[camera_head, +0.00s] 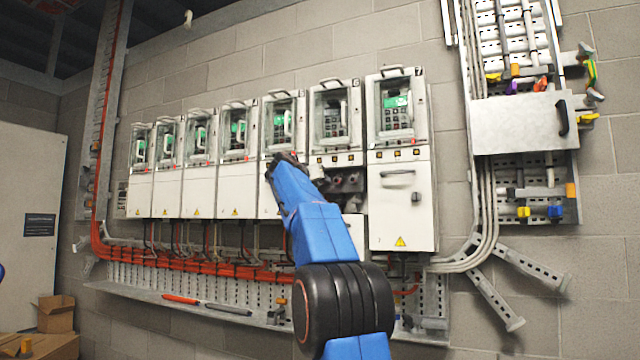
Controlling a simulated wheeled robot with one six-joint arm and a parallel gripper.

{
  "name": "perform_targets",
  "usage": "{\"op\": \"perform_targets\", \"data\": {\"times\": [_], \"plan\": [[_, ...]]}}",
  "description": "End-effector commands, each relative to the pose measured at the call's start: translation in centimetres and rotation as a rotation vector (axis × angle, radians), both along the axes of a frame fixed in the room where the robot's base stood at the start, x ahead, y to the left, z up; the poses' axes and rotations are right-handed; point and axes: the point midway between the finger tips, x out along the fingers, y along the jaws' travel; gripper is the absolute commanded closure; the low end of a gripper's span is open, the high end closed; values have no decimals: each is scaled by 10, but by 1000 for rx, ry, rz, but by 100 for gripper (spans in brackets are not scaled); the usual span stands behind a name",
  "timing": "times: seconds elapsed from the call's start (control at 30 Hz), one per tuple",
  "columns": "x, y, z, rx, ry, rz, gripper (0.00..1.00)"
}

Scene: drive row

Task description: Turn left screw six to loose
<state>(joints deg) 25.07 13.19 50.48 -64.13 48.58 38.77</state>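Drive six (335,112), with a 6 label at its top, hangs second from the right in the row of drives. Its lower front is open, and dark round terminals or screws (351,179) show inside. I cannot tell which of these is the left screw; the left part of the opening is partly hidden by my arm.
Drive seven (402,200) stands right of drive six with its lower cover shut. Drive five (283,122) and other closed drives are to the left. Below run red cables and a ledge (180,299) with a red tool-like item. A metal box (520,124) hangs at right.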

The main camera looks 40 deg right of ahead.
Motion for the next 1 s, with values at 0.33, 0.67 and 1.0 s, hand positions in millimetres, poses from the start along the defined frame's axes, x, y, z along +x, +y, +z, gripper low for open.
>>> {"op": "perform_targets", "data": {"times": [0.33,0.67,1.0], "plan": [[0,0,0,-14,33,0,94],[0,0,0,-92,224,0,94],[0,0,0,-215,521,0,94]]}}
